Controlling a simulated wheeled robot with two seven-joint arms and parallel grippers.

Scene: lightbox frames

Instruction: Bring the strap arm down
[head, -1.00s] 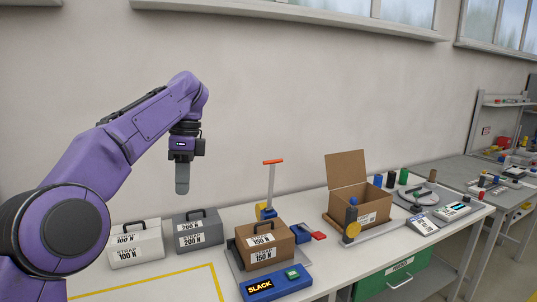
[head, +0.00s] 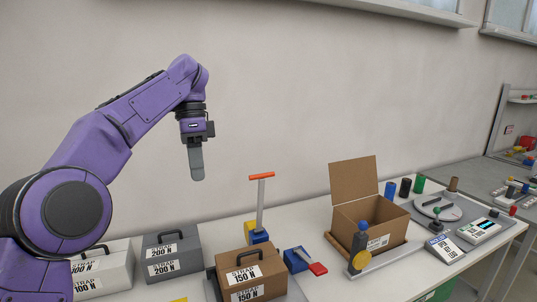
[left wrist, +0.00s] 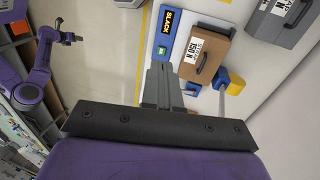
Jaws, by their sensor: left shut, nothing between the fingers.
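The strap arm (head: 261,203) stands upright, a grey rod with an orange crossbar handle on top and a blue and yellow base. In the left wrist view, its rod (left wrist: 221,103) shows beside the fingers. A brown case marked STRAP 150 N (head: 252,270) sits in front of it, and a blue SLACK display (left wrist: 165,38) lies beside the case in the left wrist view. My left gripper (head: 197,178) is shut and empty, pointing down, in the air left of the orange handle. My right gripper (left wrist: 72,37) shows small in the left wrist view, its fingers unclear.
A white case (head: 103,270) and a grey case (head: 171,253) stand at the left. A blue block with a red lever (head: 303,262) sits right of the strap arm. Farther right are an open carton (head: 369,220), coloured cylinders and meters.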

